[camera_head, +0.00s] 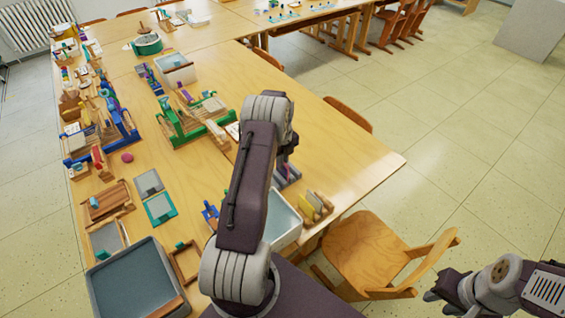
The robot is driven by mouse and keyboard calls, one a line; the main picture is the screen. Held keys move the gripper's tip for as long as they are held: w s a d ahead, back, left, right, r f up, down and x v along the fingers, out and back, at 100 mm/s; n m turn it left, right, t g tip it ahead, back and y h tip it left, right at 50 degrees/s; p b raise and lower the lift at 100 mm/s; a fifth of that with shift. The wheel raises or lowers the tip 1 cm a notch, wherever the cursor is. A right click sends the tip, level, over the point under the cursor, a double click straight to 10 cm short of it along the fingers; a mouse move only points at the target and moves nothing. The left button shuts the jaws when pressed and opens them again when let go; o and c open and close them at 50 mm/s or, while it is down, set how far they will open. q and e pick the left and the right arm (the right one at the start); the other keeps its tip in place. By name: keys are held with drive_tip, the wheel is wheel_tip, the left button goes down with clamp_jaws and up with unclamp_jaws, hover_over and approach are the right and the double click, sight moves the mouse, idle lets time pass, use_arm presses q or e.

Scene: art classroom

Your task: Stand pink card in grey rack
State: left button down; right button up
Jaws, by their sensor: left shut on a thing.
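My left arm rises from the bottom middle and bends down over the table's right part. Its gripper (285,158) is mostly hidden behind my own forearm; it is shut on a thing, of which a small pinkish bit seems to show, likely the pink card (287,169). Just below it is a small grey slotted rack (292,179), partly covered by my arm. I cannot tell whether card and rack touch. My right gripper (440,297) is at the lower right, over the floor beside the chair, looks open and empty, and is far from the rack.
A tray with upright yellowish boards (315,206) and a pale bin (284,222) stand near the table's right edge. A green rack (182,128), blue rack (118,128) and grey tub (130,282) stand left. A wooden chair (365,250) is close right. The table's right corner is bare.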

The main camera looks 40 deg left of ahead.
use_arm(q)
drive_tip(key=shift+f+b, duration=0.35)
drive_tip(key=shift+f, duration=0.3)
drive_tip(key=c, duration=1.5)
unclamp_jaws()
drive_tip(key=shift+r, duration=0.1)
wheel_tip(320, 180, up, 9)
drive_tip(key=shift+f, duration=0.1)
